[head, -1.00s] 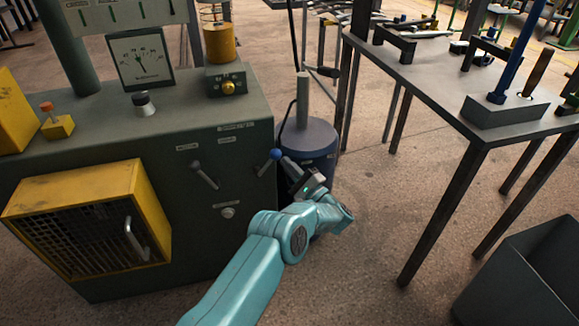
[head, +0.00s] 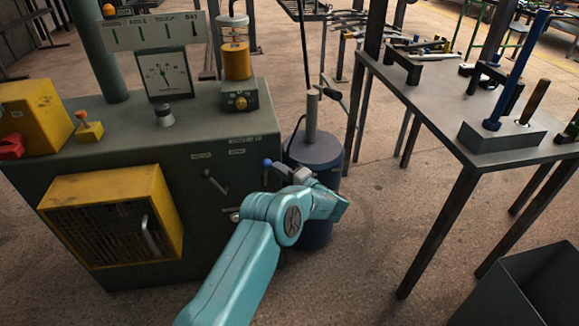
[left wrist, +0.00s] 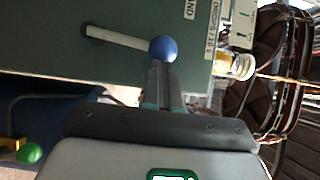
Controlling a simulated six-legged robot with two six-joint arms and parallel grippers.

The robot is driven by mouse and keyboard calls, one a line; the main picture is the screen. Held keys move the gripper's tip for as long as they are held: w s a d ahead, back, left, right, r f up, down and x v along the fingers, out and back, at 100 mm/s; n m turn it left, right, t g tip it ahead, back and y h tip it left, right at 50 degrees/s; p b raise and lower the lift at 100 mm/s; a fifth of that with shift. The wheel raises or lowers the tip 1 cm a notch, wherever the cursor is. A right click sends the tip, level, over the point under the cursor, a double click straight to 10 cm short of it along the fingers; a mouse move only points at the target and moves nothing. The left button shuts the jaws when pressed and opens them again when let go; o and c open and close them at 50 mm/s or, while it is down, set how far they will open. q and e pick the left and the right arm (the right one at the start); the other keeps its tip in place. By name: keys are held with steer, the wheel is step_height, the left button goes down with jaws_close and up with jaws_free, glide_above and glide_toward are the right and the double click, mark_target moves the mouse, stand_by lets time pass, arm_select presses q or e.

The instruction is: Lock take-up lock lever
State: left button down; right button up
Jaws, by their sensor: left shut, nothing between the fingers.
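A lever with a blue ball knob (head: 267,163) sticks out from the green machine's front, near its right edge. I take it as the lock lever, though its label is too small to read in the head view. My left gripper (head: 280,169) is right beside the knob, partly hidden behind my forearm. In the left wrist view the blue ball (left wrist: 163,48) sits at the end of a pale rod pointing left. The shut, empty fingertips (left wrist: 160,68) are just under the ball; I cannot tell whether they touch it. My right gripper is out of view.
The green machine (head: 120,130) carries a gauge (head: 165,74), a yellow grille box (head: 110,215) and a grey lever (head: 215,182). A dark blue cylinder (head: 316,150) stands close behind my gripper. A metal table (head: 430,90) with tools is at right. Floor between is clear.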

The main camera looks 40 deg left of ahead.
mark_target(266, 166)
arm_select(q)
steer(key=shift+s+a+r+n+h+p, duration=0.3)
steer(key=shift+s+a+p, duration=0.25)
steer(key=shift+p, duration=0.15)
steer(key=shift+s+a+r+n+h+p, duration=0.2)
steer(key=shift+s+a+n+p, duration=0.1)
steer(key=shift+s+a+p, duration=0.3)
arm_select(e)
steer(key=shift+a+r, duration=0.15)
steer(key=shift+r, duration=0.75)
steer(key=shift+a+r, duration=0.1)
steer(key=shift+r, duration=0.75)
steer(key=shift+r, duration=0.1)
